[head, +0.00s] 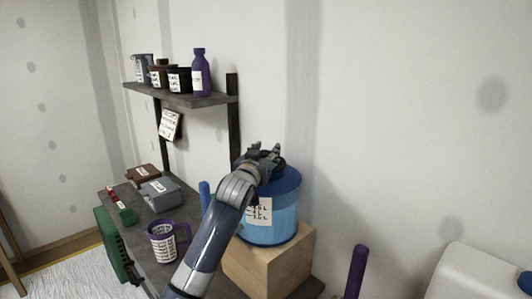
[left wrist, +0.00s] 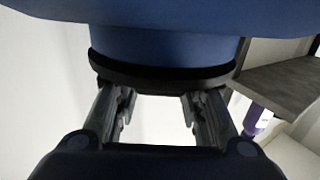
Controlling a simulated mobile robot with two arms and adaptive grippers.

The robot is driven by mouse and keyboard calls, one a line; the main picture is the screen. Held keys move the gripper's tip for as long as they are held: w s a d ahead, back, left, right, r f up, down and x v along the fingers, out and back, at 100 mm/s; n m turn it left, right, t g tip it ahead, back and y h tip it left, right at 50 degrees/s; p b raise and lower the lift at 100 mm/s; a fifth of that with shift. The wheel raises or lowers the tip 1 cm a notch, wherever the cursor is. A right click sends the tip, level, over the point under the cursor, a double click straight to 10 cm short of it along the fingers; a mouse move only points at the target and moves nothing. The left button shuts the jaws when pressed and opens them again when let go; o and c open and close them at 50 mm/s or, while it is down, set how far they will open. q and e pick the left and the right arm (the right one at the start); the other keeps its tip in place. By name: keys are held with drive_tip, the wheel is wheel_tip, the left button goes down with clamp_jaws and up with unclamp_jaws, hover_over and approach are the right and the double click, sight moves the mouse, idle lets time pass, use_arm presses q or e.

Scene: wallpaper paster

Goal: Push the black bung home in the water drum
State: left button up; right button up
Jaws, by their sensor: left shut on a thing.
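The blue water drum (head: 285,228), with a darker blue top and a white label, stands upright on a wooden block (head: 270,268). My left gripper (head: 268,150) is at the drum's top. In the left wrist view the black bung (left wrist: 165,76) is a dark band against the blue neck of the drum (left wrist: 165,45). My left gripper's fingers (left wrist: 160,105) are apart and shut on the bung's sides. In the head view the gripper hides the bung. I cannot tell how deep it sits. My right gripper is not in view.
A purple jug (head: 163,243), a grey box (head: 160,192) and a brown box (head: 143,174) are on the dark bench left of the drum. A wall shelf (head: 185,96) with several containers hangs behind. A purple rod (head: 355,272) stands at the front right.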

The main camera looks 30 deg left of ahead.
use_arm(q)
drive_tip(key=shift+f, duration=0.3)
drive_tip(key=o, duration=1.2)
drive_tip(key=shift+s, duration=0.1)
drive_tip(key=s, duration=0.4)
drive_tip(key=s+d, duration=0.1)
drive_tip(key=s, duration=0.2)
drive_tip(key=s+d, duration=0.1)
drive_tip(key=s, duration=0.3)
drive_tip(key=shift+s+d, duration=0.15)
drive_tip(key=shift+s, duration=0.15)
